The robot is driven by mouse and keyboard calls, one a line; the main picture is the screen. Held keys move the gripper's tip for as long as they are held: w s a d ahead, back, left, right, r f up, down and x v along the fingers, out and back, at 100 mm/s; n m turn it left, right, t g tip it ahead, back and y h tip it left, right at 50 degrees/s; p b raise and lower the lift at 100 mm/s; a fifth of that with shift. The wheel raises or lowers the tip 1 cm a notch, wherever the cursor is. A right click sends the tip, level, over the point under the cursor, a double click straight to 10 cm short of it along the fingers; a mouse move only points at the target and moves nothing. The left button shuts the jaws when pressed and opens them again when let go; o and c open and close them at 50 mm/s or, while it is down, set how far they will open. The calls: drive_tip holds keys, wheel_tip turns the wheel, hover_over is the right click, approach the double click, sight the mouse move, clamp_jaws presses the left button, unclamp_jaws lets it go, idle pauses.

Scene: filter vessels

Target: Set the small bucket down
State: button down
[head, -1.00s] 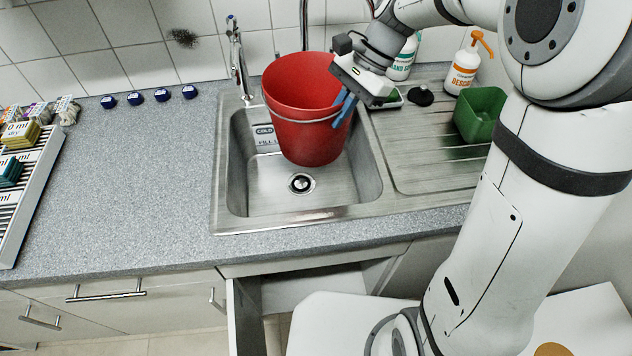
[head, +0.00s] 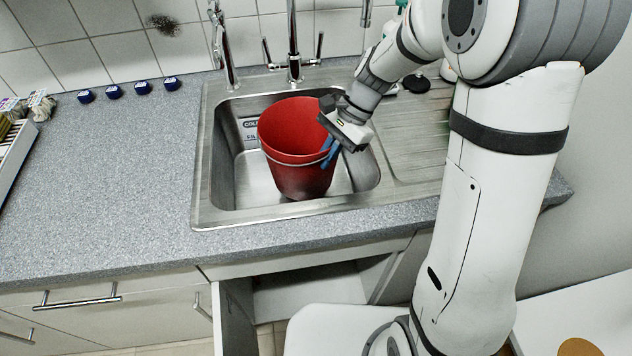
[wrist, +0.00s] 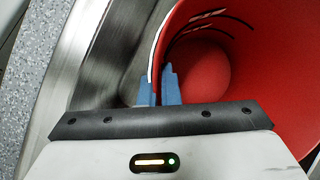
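The small red bucket (head: 300,170) stands upright, or nearly so, inside the steel sink basin in the head view. It looks low in the basin, but I cannot tell whether its base touches the bottom. My gripper (head: 331,151) is at the bucket's right side. In the wrist view the blue fingers (wrist: 160,90) sit on either side of the bucket's rim and wall, shut on it. The red bucket (wrist: 255,75) fills the right of that view, and its inside looks empty. The drain is hidden behind the bucket.
The sink's steel rim (head: 290,215) surrounds the bucket. Taps (head: 293,60) stand behind it. The ribbed drainboard (head: 415,130) lies to the right, with a dark round object (head: 416,84) on it. The grey worktop (head: 110,180) at left is mostly clear. Several blue caps (head: 142,88) line the back.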

sight(326, 174)
wheel_tip(326, 174, down, 7)
drive_tip(key=shift+r, duration=0.15)
drive_tip(key=c, duration=1.6)
unclamp_jaws()
drive_tip(key=shift+c, duration=0.2)
drive_tip(key=shift+r, duration=0.1)
drive_tip(key=v, duration=1.2)
drive_tip(key=s+d+r+n+t+h, duration=0.2)
drive_tip(key=s+d+n+t, duration=0.1)
drive_tip(key=s+d, duration=0.3)
drive_tip(key=s+d+r+n+t+h, duration=0.3)
drive_tip(key=s+d+n, duration=0.2)
drive_tip(key=s, duration=0.6)
drive_tip(key=shift+d+r+n, duration=0.2)
drive_tip(key=shift+d+n, duration=0.2)
drive_tip(key=shift+s, duration=0.15)
drive_tip(key=shift+r, duration=0.15)
